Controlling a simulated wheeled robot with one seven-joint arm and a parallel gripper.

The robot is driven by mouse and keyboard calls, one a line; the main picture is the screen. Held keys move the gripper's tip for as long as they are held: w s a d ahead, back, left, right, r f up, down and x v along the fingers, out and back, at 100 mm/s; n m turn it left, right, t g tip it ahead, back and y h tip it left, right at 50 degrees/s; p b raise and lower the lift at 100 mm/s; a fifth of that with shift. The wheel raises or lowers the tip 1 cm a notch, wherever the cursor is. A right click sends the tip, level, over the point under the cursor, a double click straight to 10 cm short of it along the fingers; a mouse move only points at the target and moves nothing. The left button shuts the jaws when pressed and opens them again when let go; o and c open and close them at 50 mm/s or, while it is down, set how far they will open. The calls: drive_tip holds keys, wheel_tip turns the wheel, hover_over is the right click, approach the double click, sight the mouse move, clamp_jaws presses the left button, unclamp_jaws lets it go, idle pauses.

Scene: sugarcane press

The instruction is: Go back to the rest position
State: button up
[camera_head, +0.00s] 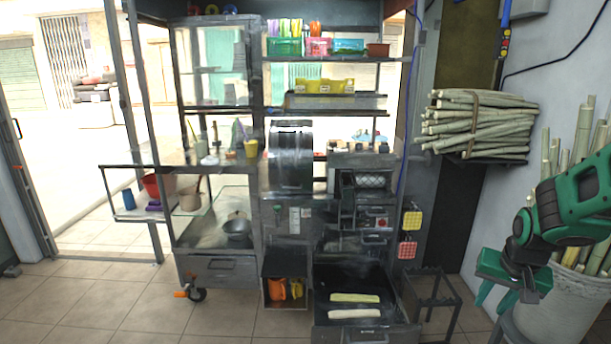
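My gripper (494,298) is at the lower right of the head view, at the end of my green and black arm. Its green fingers point down and stand apart, with nothing seen between them. It hangs in front of a large pale bin (556,318) that holds upright sugarcane stalks (570,152), and close to the right of a small dark metal stand (432,297). The sugarcane press (365,205) stands in the middle, clear of my gripper. Two cane pieces, one greenish (355,298) and one paler (355,314), lie in the dark tray (330,336) below it.
A bundle of cut cane (480,125) lies on a wall shelf at the right. Two fly swatters (412,220), yellow and red, hang beside the press. A wheeled glass cart (215,215) stands at the left. The tiled floor (100,300) at the front left is clear.

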drive_tip(key=s+a+r+g, duration=0.1)
drive_tip(key=s+r, duration=0.2)
drive_tip(key=s, duration=0.8)
drive_tip(key=s+r+g+y, duration=0.1)
drive_tip(key=s+r, duration=0.3)
drive_tip(key=s, duration=0.8)
drive_tip(key=shift+s+a+g, duration=0.25)
drive_tip(key=shift+a+g, duration=0.1)
drive_tip(key=shift+g, duration=0.45)
drive_tip(key=shift+w+f, duration=0.3)
drive_tip(key=shift+w, duration=0.3)
